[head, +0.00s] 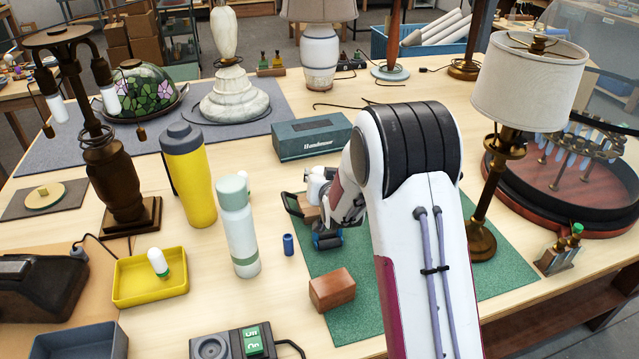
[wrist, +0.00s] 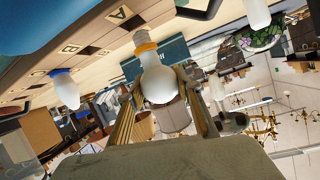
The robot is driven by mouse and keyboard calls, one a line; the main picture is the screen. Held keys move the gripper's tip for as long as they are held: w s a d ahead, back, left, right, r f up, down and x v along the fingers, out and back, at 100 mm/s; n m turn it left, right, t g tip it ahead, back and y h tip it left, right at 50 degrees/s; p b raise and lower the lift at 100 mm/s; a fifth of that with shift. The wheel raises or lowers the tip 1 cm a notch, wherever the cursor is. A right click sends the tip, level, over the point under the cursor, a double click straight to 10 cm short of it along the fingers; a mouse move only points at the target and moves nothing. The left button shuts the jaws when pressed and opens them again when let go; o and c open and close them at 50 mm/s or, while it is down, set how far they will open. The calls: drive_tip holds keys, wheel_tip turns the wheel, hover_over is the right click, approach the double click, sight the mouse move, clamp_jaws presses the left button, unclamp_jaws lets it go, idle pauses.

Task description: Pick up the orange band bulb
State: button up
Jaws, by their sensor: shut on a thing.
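The orange band bulb (wrist: 158,82) is white and round, with an orange ring at its neck. In the wrist view it sits between the two fingers of my gripper (wrist: 157,100), which is shut on it. Its base points toward the wooden strip marked A and B (wrist: 100,32); I cannot tell whether it touches the strip. In the head view my gripper (head: 330,222) is low over the green mat (head: 345,290), partly hidden by my arm. A blue band bulb (wrist: 66,90) is apart, to the left in the wrist view.
A yellow tray (head: 135,296) holds a green band bulb (head: 158,263). A brown block (head: 332,289), a small blue cylinder (head: 288,244) and a teal box (head: 312,136) lie near my gripper. The lamp (head: 478,225) stands to the right, bottles (head: 238,228) to the left.

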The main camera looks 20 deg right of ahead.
drive_tip(key=shift+r, duration=3.3)
drive_tip(key=shift+d, duration=0.1)
